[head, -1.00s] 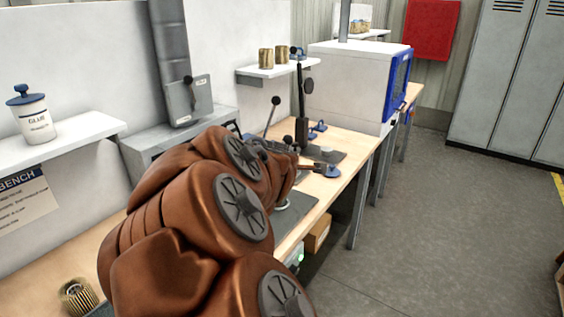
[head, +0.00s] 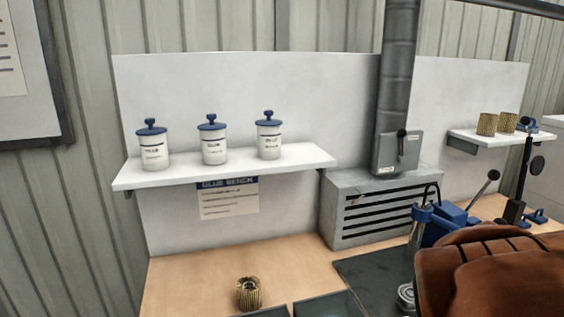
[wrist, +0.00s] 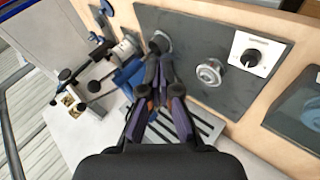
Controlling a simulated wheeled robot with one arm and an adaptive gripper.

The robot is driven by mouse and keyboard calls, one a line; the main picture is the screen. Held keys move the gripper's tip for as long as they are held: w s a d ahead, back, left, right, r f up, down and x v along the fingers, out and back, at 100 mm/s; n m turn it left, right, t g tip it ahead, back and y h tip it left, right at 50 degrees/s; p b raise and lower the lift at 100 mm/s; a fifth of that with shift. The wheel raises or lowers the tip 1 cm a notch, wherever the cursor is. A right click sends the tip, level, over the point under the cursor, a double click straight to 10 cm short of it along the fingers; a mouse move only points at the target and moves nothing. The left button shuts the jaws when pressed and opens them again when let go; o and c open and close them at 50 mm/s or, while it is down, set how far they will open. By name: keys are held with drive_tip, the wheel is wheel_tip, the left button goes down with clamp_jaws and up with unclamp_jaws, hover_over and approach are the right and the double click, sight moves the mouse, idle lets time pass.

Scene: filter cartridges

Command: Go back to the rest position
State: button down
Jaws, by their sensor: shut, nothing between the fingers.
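My gripper (wrist: 160,98) shows in the wrist view, its dark fingers together and empty, above the bench near the edge of a dark mat. In the head view my brown arm covers the lower right, and the gripper itself is hidden. A pleated filter cartridge (head: 249,293) stands upright on the wooden bench at the bottom, away from the arm. Two more brass-coloured cartridges (head: 487,124) stand on a small shelf at the right.
Three white jars with blue lids (head: 213,143) stand on the left wall shelf (head: 230,172). A grey vented unit (head: 378,212) sits at the back of the bench. A blue lever device (head: 450,222) stands right of it, beside the arm. Bare bench (head: 190,285) lies at lower left.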

drive_tip(key=s+a+f+g+y, duration=0.3)
drive_tip(key=s+a, duration=0.6)
drive_tip(key=a, duration=0.3)
drive_tip(key=s+a+f+m+g+y, duration=0.1)
drive_tip(key=s+a+f+g+y, duration=0.2)
drive_tip(key=s+a, duration=0.6)
drive_tip(key=a+f+y, duration=0.1)
drive_tip(key=a, duration=0.2)
drive_tip(key=shift+a+m+y, duration=0.15)
drive_tip(key=shift+m+y, duration=0.15)
drive_tip(key=shift+y, duration=0.1)
